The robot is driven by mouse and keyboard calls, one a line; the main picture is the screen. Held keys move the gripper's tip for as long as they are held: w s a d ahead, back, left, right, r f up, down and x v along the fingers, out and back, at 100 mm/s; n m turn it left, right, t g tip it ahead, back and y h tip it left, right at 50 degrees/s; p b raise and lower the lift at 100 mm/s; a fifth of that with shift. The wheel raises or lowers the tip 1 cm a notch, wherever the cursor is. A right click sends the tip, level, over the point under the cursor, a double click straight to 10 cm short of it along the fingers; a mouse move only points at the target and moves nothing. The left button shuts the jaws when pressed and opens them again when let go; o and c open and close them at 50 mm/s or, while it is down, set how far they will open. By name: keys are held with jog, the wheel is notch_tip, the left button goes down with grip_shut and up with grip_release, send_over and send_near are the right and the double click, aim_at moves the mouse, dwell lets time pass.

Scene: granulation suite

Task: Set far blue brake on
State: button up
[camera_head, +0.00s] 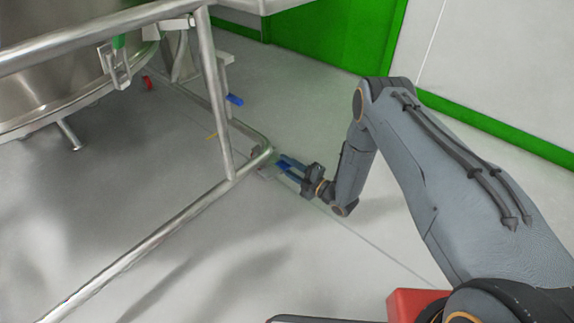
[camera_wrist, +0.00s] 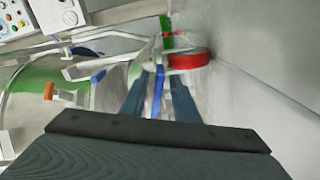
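A blue brake lever (camera_head: 235,99) sticks out low by a post behind the steel frame in the head view. A second blue piece (camera_head: 283,167) shows close to the rail corner, right at my gripper (camera_head: 289,163); I cannot tell whether they touch.
The steel tube frame (camera_head: 228,150) runs around the round steel vessel (camera_head: 60,65). A red piece (camera_head: 147,83) sits low behind it. The wrist view shows a red rounded object (camera_wrist: 188,60) beyond the fingers and a button panel (camera_wrist: 18,18). Bare floor surrounds the frame.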

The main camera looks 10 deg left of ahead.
jog(key=shift+d, duration=0.15)
jog(key=p+v, duration=0.3)
jog(key=v, duration=0.4)
jog(key=shift+s+d, duration=0.25)
jog(key=shift+d, duration=0.05)
